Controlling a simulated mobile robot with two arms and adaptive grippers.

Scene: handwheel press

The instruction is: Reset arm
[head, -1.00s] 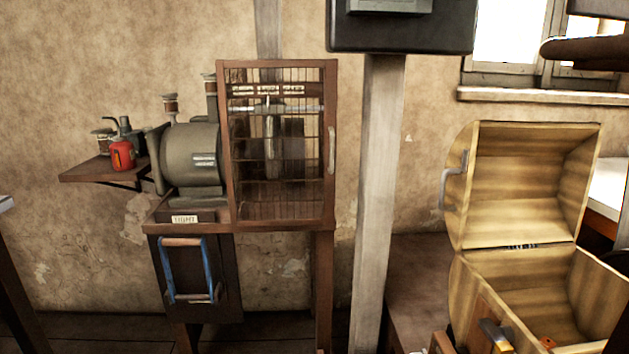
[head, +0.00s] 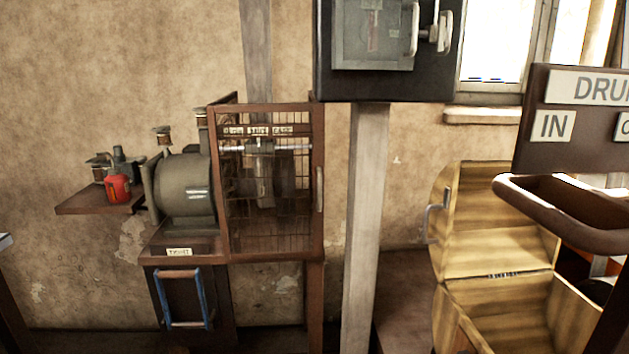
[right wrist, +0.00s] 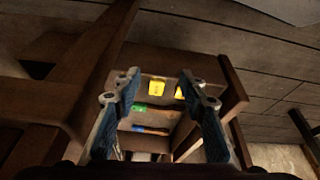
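My right gripper (right wrist: 160,115) shows in the right wrist view. Its two blue-padded fingers are spread apart, with nothing seen held between them. Beyond the fingers is a wooden box or drawer with yellow tags (right wrist: 157,88) and a few coloured strips or handles inside; I cannot tell exactly what they are. Neither gripper shows in the head view, and my left gripper is not seen at all.
A machine (head: 186,186) with a mesh cage (head: 268,190) stands by the wall, beside a shelf (head: 98,202) with a red can (head: 118,188). A black box (head: 387,85) tops a grey post (head: 365,220). At right are an open wooden chest (head: 490,225) and a sign (head: 580,95) reading "DRU", "IN".

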